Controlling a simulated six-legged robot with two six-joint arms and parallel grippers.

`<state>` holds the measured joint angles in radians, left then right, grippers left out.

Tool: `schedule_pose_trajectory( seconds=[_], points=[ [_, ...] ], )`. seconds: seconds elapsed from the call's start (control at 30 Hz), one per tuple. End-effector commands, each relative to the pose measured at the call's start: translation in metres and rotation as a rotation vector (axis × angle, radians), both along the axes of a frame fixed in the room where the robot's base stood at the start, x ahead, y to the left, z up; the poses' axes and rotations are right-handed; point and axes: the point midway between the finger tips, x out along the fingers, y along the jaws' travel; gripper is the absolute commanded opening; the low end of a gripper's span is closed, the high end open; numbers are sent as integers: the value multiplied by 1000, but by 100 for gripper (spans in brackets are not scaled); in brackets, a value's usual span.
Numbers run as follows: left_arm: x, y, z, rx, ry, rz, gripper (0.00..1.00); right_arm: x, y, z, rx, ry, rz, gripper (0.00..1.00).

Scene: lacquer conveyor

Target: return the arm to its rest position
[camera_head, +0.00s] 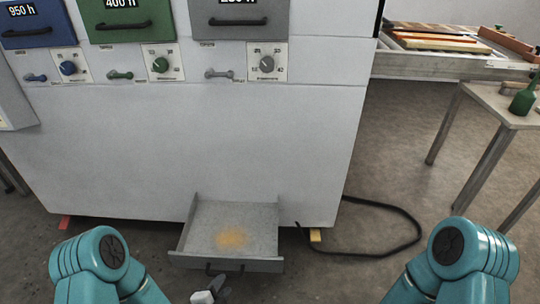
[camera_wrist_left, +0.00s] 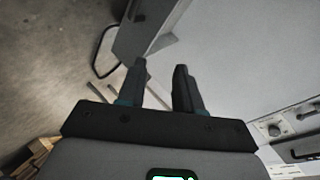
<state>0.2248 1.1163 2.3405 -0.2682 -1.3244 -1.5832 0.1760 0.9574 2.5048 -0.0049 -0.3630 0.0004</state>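My left gripper (camera_head: 211,292) shows small and partly cut off at the bottom edge of the head view, just in front of the pulled-out grey drawer. In the left wrist view its two dark fingers (camera_wrist_left: 161,68) stand apart with nothing between them. My teal left arm (camera_head: 95,262) comes in at the lower left. My teal right arm (camera_head: 460,258) shows at the lower right, and its gripper is out of the picture.
The low grey drawer (camera_head: 205,217) stands out from the white machine (camera_head: 190,140) and holds orange-brown dust. A black cable (camera_head: 400,215) lies on the floor at right. A table (camera_head: 495,104) with a green bottle (camera_head: 523,97) stands far right. Wooden pieces (camera_wrist_left: 30,158) show in the wrist view.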

Motion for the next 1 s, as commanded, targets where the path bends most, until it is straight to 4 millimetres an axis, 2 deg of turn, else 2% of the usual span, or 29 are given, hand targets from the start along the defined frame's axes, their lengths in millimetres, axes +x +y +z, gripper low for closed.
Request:
schedule_pose_trajectory(
  seconds=[0.1, 0.3, 0.43, 0.5, 0.6, 0.67, 0.87, 1.0],
  points=[
    [-34, -5, -11, -264, 346, 161, 34, 0, 0, 0, 0, 0, 0, 43],
    [-116, -9, -37, -597, 877, 593, 34, 0, 0, 0, 0, 0, 0, 43],
    [-159, -14, -46, -713, 1110, 864, 34, 0, 0, 0, 0, 0, 0, 43],
    [-175, -16, -47, -762, 1196, 1003, 34, 0, 0, 0, 0, 0, 0, 43],
    [-187, -18, -48, -834, 1268, 1186, 34, 0, 0, 0, 0, 0, 0, 43],
    [-186, -18, -19, -844, 1264, 1197, 34, 0, 0, 28, 0, 2, 1, 43],
    [-186, -18, 36, -843, 1262, 1193, 34, 0, 0, 83, 0, 0, 0, 43],
    [-186, -18, 85, -843, 1261, 1191, 34, 0, 0, 133, 0, 0, 0, 43]
  ],
)
